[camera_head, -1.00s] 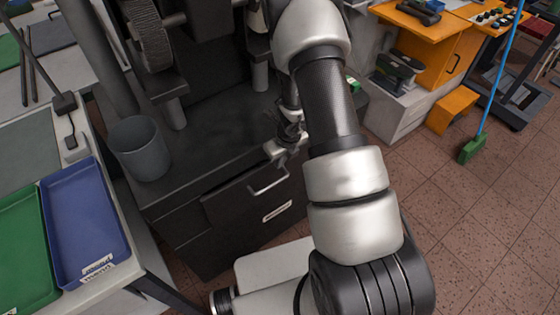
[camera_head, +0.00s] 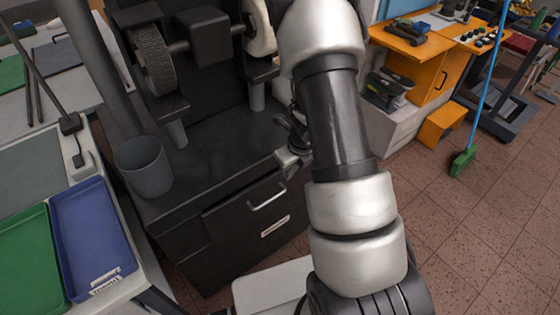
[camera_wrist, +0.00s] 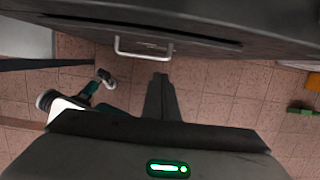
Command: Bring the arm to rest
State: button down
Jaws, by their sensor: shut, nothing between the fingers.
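My arm (camera_head: 340,125) reaches out over the right side of a dark machine cabinet (camera_head: 215,165). My gripper (camera_wrist: 161,80) is shut and empty, with its fingers together in the wrist view. In the head view the gripper is partly hidden behind my arm, just above and right of the drawer handle (camera_head: 267,197). The handle also shows in the wrist view (camera_wrist: 143,55), ahead of the fingertips and apart from them.
A grey cup (camera_head: 145,168) stands on the cabinet's left end. A blue tray (camera_head: 92,240) and a green tray (camera_head: 28,255) lie on the left bench. An orange bench (camera_head: 425,65) and a green broom (camera_head: 462,162) stand at right. The tiled floor there has free room.

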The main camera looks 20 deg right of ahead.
jog(key=s+a+r+n+t+y+p, duration=0.1)
jog(key=a+r+n, duration=0.3)
jog(key=r, duration=0.5)
jog(key=s+a+r+n+y+p, duration=0.1)
jog(key=a+r+n, duration=0.2)
jog(key=r+n, duration=0.45)
jog(key=s+a+r+n+t+p, duration=0.1)
jog(key=s+a+r+n+p, duration=0.2)
jog(key=r, duration=0.8)
jog(key=s+d+r+n+t+h+p, duration=0.1)
jog(key=s+d+r+n+h+p, duration=0.1)
jog(key=s+r+n, duration=1.3)
jog(key=n+h, duration=0.1)
jog(key=n, duration=0.2)
jog(key=shift+r, duration=0.3)
jog(key=shift+s, duration=0.1)
